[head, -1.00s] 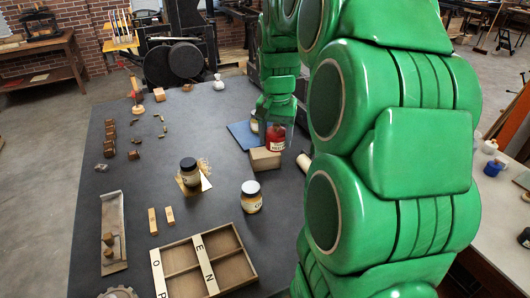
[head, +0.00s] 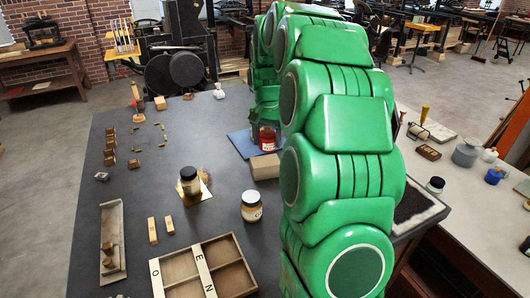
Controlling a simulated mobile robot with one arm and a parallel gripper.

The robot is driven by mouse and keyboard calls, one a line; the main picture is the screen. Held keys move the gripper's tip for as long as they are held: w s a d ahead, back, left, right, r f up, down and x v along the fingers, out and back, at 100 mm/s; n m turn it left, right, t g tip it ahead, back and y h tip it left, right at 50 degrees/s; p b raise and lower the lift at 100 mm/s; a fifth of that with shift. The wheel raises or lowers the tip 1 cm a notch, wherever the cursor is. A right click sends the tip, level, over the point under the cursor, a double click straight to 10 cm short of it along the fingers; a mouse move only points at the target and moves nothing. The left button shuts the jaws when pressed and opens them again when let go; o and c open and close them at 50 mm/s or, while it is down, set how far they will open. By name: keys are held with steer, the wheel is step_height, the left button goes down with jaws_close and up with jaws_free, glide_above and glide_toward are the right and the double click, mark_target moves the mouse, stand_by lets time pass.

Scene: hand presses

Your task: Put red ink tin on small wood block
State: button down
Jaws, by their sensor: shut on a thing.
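The red ink tin (head: 267,140) has a pale label and is upright, seen just behind the small wood block. My gripper (head: 266,128) is at the tin's top and is shut on it; my arm hides part of the fingers. The small wood block (head: 264,167) is a plain tan block on the dark table, near the front edge of the blue mat (head: 240,144). I cannot tell whether the tin's base touches the mat or is held above it.
A divided wooden tray (head: 234,277) lies at the front. My arm hides the table's right side.

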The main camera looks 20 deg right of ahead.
glide_above(265, 161)
step_height(265, 161, down, 6)
steer(key=shift+s+r, duration=0.1)
steer(key=shift+r, duration=0.05)
steer(key=shift+f, duration=1.55)
steer(key=shift+f, duration=0.15)
steer(key=shift+c, duration=1.2)
jaws_free()
